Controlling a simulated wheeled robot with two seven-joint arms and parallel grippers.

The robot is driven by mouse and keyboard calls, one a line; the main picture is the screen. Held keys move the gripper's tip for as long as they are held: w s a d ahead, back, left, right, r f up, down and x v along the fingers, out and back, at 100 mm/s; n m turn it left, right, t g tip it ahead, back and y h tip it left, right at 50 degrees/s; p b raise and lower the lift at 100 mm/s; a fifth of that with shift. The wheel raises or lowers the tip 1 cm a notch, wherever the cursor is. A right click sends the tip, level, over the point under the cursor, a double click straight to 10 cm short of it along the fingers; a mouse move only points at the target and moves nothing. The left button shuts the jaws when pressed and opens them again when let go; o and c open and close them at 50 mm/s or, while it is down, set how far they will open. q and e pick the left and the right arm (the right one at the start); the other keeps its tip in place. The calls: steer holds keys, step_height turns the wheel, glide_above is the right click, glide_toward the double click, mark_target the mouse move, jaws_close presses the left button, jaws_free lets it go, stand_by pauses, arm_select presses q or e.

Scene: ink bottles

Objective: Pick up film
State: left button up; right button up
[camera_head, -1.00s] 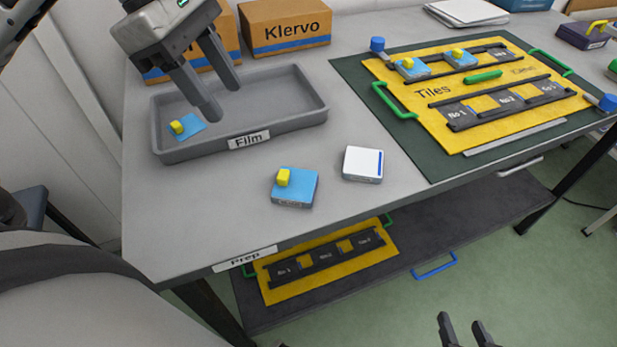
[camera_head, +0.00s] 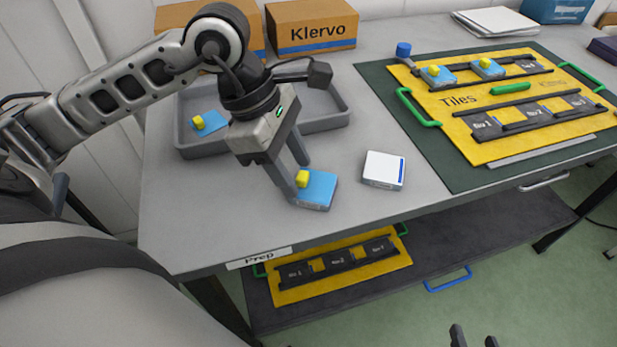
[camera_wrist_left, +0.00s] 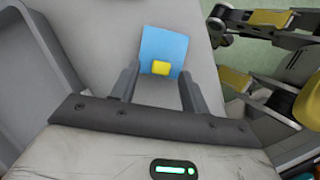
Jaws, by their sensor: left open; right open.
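A tile covered by a blue film (camera_head: 319,187) with a yellow tab (camera_head: 302,178) lies on the table's front part. It also shows in the left wrist view, where the blue film (camera_wrist_left: 163,44) lies ahead of the fingers. My left gripper (camera_head: 298,181) is open at the yellow tab, with a finger on either side. In the left wrist view the yellow tab (camera_wrist_left: 161,68) sits centred between the fingertips; contact cannot be told. Another blue film with a yellow tab (camera_head: 198,122) lies in the grey tray (camera_head: 325,122). My right gripper (camera_head: 474,338) is open and empty at the bottom edge.
A white tile with a blue stripe (camera_head: 384,169) lies to the right of the film-covered tile. The yellow Tiles board (camera_head: 465,101) on a green mat holds two film-covered tiles. Cardboard boxes (camera_head: 311,27) stand behind the tray. A shelf below holds another yellow board (camera_head: 340,288).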

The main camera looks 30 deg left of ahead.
arm_select(q)
steer(key=c, duration=0.8)
